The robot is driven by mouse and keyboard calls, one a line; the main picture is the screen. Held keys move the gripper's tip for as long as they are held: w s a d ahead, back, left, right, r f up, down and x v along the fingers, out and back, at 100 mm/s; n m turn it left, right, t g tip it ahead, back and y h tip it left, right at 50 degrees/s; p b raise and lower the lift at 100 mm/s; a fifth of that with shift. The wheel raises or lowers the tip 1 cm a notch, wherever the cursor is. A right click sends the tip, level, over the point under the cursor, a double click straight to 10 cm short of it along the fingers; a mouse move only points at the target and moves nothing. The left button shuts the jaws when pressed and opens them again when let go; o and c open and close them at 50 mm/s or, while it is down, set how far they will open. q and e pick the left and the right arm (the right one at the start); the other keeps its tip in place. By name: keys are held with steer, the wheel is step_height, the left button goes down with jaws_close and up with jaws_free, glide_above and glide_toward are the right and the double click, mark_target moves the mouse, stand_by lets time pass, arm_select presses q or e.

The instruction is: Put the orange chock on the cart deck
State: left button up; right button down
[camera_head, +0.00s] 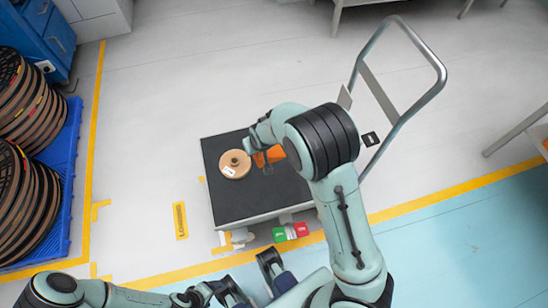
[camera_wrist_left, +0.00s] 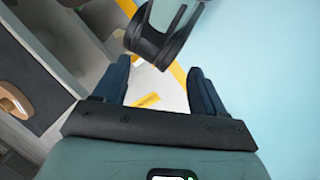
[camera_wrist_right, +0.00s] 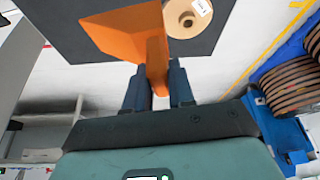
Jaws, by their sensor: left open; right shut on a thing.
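The orange chock (camera_head: 273,154) is over the far part of the dark cart deck (camera_head: 247,197). My right gripper (camera_wrist_right: 158,78) is shut on the chock's narrow fin; the wedge (camera_wrist_right: 122,34) spreads out beyond the fingertips in the right wrist view. I cannot tell whether the chock touches the deck. The arm partly hides it in the head view. A tan spool (camera_head: 235,164) lies on the deck left of the chock. My left gripper (camera_wrist_left: 158,72) is open and empty, off the deck's near side.
The cart's pale handle (camera_head: 435,65) rises at the back right. Red and green blocks (camera_head: 290,232) are at the cart's near edge. A blue pallet (camera_head: 70,165) with dark reels stands at the left. The near-left half of the deck is bare.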

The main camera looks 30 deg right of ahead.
steer(key=shift+m+h, duration=0.4)
steer(key=shift+m, duration=0.5)
steer(key=s+d+r+p, duration=0.2)
steer(key=d, duration=0.1)
steer(key=d+r+p, duration=0.1)
steer(key=d, duration=0.1)
steer(key=shift+s+d, duration=0.15)
steer(key=shift+s, duration=0.25)
arm_select(q)
steer(key=s+d+r+g, duration=0.2)
steer(key=s+r, duration=0.2)
steer(key=r, duration=0.1)
arm_select(e)
steer(key=shift+s+d+f, duration=0.15)
steer(key=shift+d+f, duration=0.05)
steer(key=shift+d, duration=0.1)
arm_select(q)
steer(key=w+f+t+b, duration=0.1)
steer(key=w+f+b, duration=0.2)
steer(key=f+b, duration=0.3)
steer(key=shift+a+f+t+b, duration=0.25)
steer(key=shift+a+t+b, duration=0.15)
steer(key=shift+a+b, duration=0.1)
arm_select(e)
step_height(320, 180, down, 20)
steer(key=shift+r, duration=0.15)
arm_select(q)
steer(key=shift+w, duration=0.1)
